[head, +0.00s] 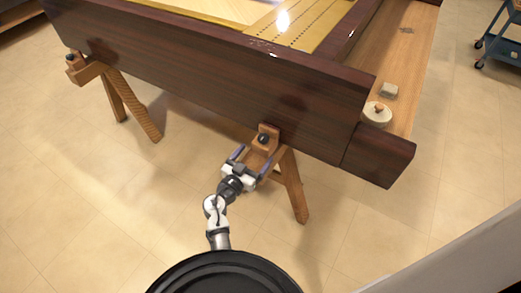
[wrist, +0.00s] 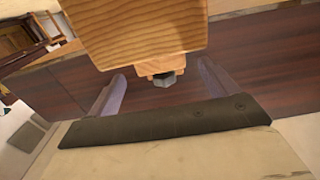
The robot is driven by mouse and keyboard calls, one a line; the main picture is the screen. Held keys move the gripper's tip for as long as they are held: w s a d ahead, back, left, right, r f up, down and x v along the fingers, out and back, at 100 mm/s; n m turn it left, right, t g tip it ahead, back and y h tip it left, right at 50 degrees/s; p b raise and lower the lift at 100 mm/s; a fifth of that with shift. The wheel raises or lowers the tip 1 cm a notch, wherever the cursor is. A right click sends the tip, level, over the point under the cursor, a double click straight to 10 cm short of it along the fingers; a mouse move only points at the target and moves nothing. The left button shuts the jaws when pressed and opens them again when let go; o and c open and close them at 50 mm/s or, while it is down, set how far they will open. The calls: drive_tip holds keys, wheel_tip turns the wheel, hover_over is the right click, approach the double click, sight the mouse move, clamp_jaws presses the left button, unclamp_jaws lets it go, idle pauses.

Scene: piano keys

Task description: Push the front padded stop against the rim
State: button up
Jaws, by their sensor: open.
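The front padded stop (head: 268,133) is a small wooden block with a dark round knob. It stands on top of the near wooden trestle, by the lower edge of the dark glossy piano rim (head: 205,75). Whether it touches the rim, I cannot tell. My gripper (head: 256,158) is open at the trestle head, just below the stop. In the wrist view a wooden piece with a grey-green knob (wrist: 166,80) shows between the two spread fingers, with the dark rim (wrist: 265,60) behind. I see no contact with the fingers. The stop's pad face is hidden.
The near trestle has a leg (head: 294,187) close to my gripper. Another trestle (head: 120,98) with a similar stop (head: 73,62) supports the rim at far left. A pale round dish (head: 377,113) and a grey block (head: 389,90) lie on the right ledge. The tiled floor around is clear.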

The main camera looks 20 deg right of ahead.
drive_tip(key=b+v, duration=0.1)
drive_tip(key=v, duration=0.7)
drive_tip(key=shift+b, duration=0.4)
